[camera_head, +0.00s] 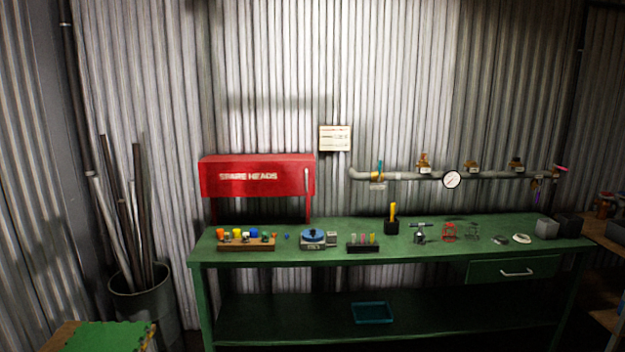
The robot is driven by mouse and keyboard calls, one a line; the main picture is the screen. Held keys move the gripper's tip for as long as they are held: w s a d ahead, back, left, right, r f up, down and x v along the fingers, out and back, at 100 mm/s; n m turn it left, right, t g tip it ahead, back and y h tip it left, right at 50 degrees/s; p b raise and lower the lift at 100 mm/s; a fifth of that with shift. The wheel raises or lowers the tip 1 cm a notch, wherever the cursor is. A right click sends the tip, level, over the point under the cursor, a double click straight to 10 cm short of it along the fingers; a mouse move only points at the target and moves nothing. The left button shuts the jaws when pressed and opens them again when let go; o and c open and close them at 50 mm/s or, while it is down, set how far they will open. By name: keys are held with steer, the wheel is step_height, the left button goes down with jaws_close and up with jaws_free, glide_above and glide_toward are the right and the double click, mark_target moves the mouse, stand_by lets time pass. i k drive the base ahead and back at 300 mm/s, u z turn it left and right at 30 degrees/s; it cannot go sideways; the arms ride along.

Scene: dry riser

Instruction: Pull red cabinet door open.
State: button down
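The red cabinet (225,178) stands on legs at the left end of the green workbench, against the corrugated wall. Its front carries the white words "SPARE HEADS". A pale vertical handle (306,181) is near the right edge of the front. The door looks closed. My gripper is not in view.
The green workbench (400,255) holds a wooden rack (247,244) of coloured parts below the cabinet, a blue-topped device (313,238) and small tools. A pipe with a gauge (452,180) runs along the wall. A bin of pipes (145,300) stands left.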

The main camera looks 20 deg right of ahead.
mark_target(267, 174)
steer(key=z, duration=0.6)
steer(key=i, duration=0.85)
steer(key=u, duration=0.1)
steer(key=k, duration=0.15)
steer(key=u, duration=1.4)
